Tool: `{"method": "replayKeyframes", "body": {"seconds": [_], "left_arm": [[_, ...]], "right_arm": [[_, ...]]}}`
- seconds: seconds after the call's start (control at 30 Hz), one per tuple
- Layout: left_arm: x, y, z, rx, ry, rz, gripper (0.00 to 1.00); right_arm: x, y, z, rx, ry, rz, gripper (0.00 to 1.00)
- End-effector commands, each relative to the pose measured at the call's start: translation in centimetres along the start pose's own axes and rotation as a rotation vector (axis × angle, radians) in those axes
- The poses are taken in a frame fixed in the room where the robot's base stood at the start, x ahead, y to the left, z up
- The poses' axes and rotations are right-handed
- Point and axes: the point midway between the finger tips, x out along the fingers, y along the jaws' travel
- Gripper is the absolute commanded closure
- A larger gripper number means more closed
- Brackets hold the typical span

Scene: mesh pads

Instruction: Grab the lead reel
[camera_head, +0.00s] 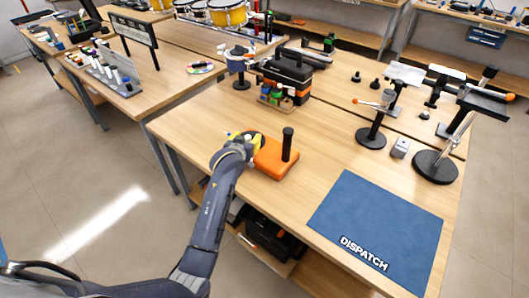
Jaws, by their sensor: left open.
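My left gripper (246,138) is open at the near-left part of the workbench (200,122), its arm reaching up from the lower left. A yellow and dark item (258,142), perhaps the lead reel, sits right at its fingertips. The fingers partly hide this item, and I cannot tell whether they touch it. Just to its right is a flat orange block (275,162) with an upright black post (287,144). My right gripper is not in view.
A blue DISPATCH mat (375,220) lies bare at the front right. Black round-based stands (371,138) (435,166) rise along the right. A black and orange toolbox (288,75) stands behind. The bench between block and mat is clear.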

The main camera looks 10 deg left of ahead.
Motion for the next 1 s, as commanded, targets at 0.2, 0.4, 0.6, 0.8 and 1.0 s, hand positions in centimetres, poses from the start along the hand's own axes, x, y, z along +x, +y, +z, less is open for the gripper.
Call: {"method": "replayKeyframes", "body": {"seconds": [0.2, 0.4, 0.6, 0.8, 1.0], "left_arm": [[0.16, 0.0, 0.0, 0.0, 0.0, 0.0, 0.5], [0.14, -0.01, 0.01, 0.0, 0.0, 0.0, 0.63], [0.14, -0.01, 0.02, 0.0, 0.0, 0.0, 0.86], [0.14, -0.01, 0.02, 0.0, 0.0, 0.0, 1.0], [0.15, -0.01, 0.05, 0.0, -0.001, 0.0, 1.0]], "right_arm": [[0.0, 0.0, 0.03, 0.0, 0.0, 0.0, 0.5], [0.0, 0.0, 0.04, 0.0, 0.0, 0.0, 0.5], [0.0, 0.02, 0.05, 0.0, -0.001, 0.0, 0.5], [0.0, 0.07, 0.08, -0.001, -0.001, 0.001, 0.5], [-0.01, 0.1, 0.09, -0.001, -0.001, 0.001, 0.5]]}}
